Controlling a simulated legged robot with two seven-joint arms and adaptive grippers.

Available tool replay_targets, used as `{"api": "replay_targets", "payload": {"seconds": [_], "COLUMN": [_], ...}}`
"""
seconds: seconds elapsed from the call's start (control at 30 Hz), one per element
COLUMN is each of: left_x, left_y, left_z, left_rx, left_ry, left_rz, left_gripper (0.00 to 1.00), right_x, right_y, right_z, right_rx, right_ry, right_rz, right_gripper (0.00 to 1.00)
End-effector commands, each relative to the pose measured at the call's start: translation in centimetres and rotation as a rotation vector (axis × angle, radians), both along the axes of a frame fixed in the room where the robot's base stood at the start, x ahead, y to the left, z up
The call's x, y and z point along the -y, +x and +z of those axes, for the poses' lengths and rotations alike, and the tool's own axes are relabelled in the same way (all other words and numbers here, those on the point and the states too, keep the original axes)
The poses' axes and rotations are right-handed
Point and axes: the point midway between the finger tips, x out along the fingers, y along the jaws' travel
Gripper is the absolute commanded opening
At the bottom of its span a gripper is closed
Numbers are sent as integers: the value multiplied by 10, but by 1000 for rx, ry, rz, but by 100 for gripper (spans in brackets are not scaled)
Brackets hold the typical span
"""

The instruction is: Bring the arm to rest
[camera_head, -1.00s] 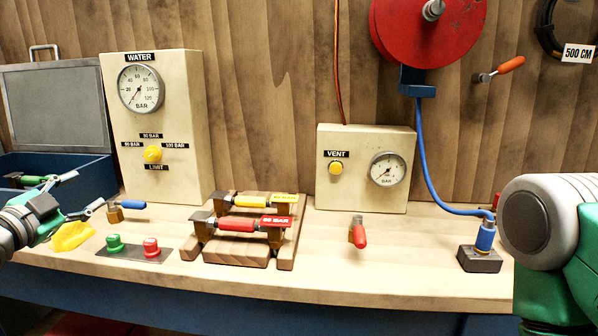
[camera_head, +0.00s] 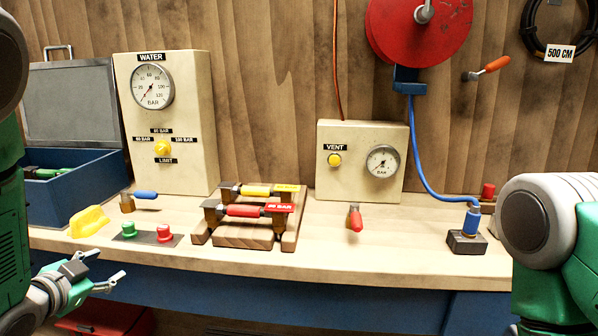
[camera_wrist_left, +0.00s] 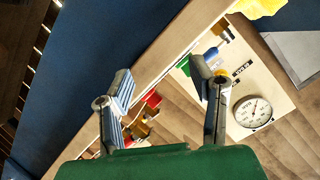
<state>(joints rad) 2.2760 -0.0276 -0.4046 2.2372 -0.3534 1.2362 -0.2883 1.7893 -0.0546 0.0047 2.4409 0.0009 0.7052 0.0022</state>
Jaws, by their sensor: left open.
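My left gripper (camera_head: 98,272) is in the lower left of the head view, in front of the bench's front edge and below its top. Its two fingers are spread and hold nothing. In the left wrist view the open fingers (camera_wrist_left: 165,95) stand apart, with the bench edge showing behind them. My right arm shows at the right edge of the head view, but its gripper is out of the picture.
The wooden bench top (camera_head: 330,262) carries a yellow object (camera_head: 88,221), green and red buttons (camera_head: 147,234), a wooden rack (camera_head: 291,236) with red and yellow handled parts, and a blue hose connector (camera_head: 471,222). A water gauge box (camera_head: 190,100) and vent box (camera_head: 350,185) stand behind.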

Motion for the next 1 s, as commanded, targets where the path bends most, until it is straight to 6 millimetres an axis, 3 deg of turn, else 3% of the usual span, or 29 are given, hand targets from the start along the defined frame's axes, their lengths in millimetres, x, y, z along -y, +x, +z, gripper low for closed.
{"api": "replay_targets", "payload": {"seconds": [0.17, 0.3, 0.4, 0.5, 0.6, 0.7, 0.83, 1.0], "left_x": [26, 54, 76, 96, 111, 121, 127, 127], "left_y": [-49, -118, -176, -234, -281, -313, -331, -332], "left_z": [-92, -169, -213, -243, -259, -266, -269, -269], "left_rx": [-249, -507, -693, -862, -994, -1080, -1128, -1132], "left_ry": [-115, -217, -278, -320, -347, -361, -369, -369], "left_rz": [88, 196, 280, 360, 428, 473, 500, 502], "left_gripper": [50, 50, 50, 50, 50, 50, 50, 50], "right_x": [0, 0, 0, 0, 0, 0, 0, 0], "right_y": [0, 0, 0, 0, 0, 0, 0, 0], "right_z": [1, 1, 2, 2, 2, 3, 3, 3], "right_rx": [0, 0, 0, 0, 0, 0, 0, 0], "right_ry": [0, 0, 0, 0, 0, 0, 0, 0], "right_rz": [0, 0, 0, 0, 0, 0, 0, 0], "right_gripper": [40, 40, 40, 40, 40, 40, 40, 40]}}
